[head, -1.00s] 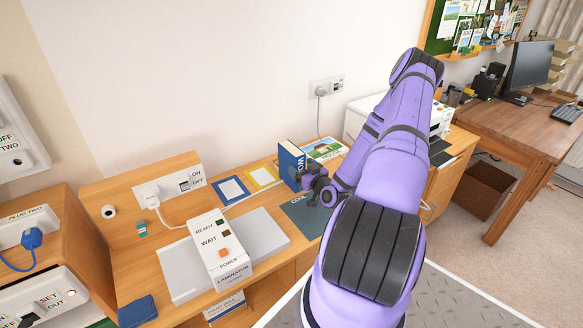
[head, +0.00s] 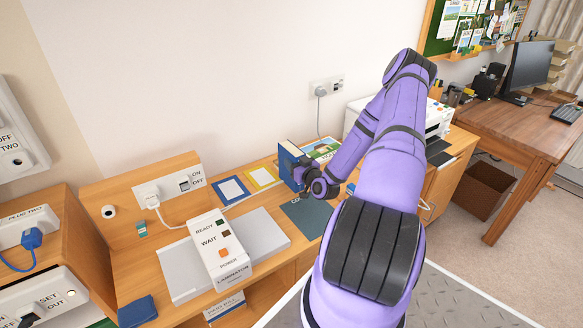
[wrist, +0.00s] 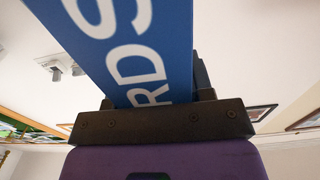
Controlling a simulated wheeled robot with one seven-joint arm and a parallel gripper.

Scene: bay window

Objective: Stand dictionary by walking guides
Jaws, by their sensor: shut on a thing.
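The dictionary is a blue book (head: 289,164) with pale page edges and white lettering. It stands upright at the back of the wooden desk, near the wall. My gripper (head: 302,178) is shut on its spine side from the right. In the wrist view the blue spine (wrist: 135,50) shows part of "WORDS" and rises from between the jaws (wrist: 160,108). A picture cover with green land (head: 322,149) is just behind and right of the book; it may be a walking guide, but its title is not readable. I cannot tell whether the book's base touches the desk.
A dark teal mat or folder (head: 306,216) lies in front of the book. Blue (head: 231,189) and yellow (head: 262,178) framed cards lie to its left. A laminator (head: 220,248) stands further left. A white printer (head: 436,118) is partly behind my arm.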

